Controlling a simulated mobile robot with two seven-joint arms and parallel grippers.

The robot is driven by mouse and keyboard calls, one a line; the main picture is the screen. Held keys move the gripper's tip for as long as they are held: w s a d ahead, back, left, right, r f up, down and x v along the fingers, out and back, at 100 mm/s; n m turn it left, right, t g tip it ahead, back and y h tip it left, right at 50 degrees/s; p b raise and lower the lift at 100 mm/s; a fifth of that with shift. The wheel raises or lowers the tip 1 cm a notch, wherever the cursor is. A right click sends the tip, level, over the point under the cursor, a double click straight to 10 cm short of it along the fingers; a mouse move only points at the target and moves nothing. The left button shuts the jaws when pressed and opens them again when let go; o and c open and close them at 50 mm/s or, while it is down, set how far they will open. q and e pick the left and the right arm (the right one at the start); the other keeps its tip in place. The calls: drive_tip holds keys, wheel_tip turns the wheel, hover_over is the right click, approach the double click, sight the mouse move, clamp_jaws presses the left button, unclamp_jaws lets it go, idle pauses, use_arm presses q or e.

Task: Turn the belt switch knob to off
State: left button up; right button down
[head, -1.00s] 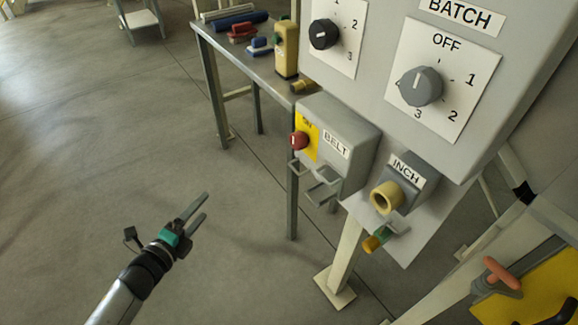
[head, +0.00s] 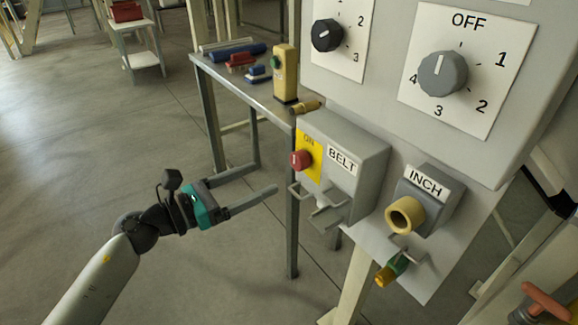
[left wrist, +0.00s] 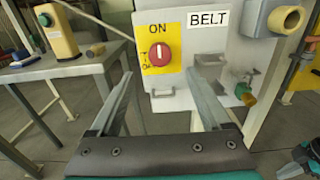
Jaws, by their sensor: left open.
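The red belt switch knob (head: 301,160) sits on a yellow plate on the side of the grey BELT box (head: 345,170). In the left wrist view the knob (left wrist: 159,54) shows its white mark upright, toward the ON label above it. My left gripper (head: 264,180) is open and empty, short of the knob and to its left in the head view. In the left wrist view its two fingers (left wrist: 162,85) spread on either side below the knob, not touching it.
Grey brackets hang below the BELT box. The INCH button (head: 405,215) with its yellow collar is at right, and a green and yellow part (head: 392,270) hangs below it. A grey dial (head: 443,73) is above. A workbench (head: 240,85) with tools stands behind.

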sight(294, 164)
use_arm(q)
drive_tip(key=x, duration=0.7)
drive_tip(key=shift+w+d+b, duration=0.1)
drive_tip(key=shift+b, duration=0.25)
drive_tip(key=shift+w+d, duration=0.25)
drive_tip(key=shift+d, duration=0.15)
drive_tip(key=c, duration=0.9)
clamp_jaws()
use_arm(e)
drive_tip(key=shift+w+a+r, duration=0.1)
drive_tip(key=shift+w+r, duration=0.4)
drive_tip(key=shift+r, duration=0.25)
